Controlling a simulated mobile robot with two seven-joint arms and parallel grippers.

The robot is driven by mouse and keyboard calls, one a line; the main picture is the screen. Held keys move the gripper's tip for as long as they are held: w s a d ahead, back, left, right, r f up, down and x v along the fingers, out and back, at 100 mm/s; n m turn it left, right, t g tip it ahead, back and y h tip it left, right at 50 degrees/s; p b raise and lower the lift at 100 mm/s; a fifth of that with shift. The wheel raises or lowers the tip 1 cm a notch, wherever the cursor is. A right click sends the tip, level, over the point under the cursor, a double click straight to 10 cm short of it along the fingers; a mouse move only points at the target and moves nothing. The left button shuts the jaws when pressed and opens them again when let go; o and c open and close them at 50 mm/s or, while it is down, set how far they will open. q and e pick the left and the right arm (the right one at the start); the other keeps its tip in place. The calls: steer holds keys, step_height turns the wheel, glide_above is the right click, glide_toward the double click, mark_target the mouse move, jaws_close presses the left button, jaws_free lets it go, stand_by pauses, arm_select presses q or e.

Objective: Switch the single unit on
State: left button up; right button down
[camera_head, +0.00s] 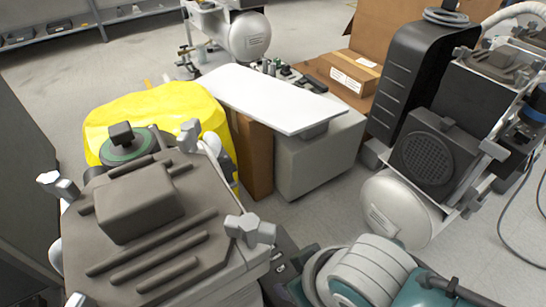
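Several compressor units are in view, and I cannot tell which one the task calls the single unit. A unit with a dark ribbed top (140,200) and pale knobs at its corners fills the lower left. A unit with a black round grille (432,160) and a white tank (400,208) stands at the right. Another unit with a white tank (250,37) stands at the back. No power switch can be made out clearly. Neither of my grippers shows in this view.
A white board (270,97) lies over a grey cabinet (322,158) in the middle. A yellow cover (160,108) is behind the near unit. A cardboard box (348,72) sits behind the board. Teal and white machinery (370,275) is at the bottom. Cables hang at right; floor shows at upper left.

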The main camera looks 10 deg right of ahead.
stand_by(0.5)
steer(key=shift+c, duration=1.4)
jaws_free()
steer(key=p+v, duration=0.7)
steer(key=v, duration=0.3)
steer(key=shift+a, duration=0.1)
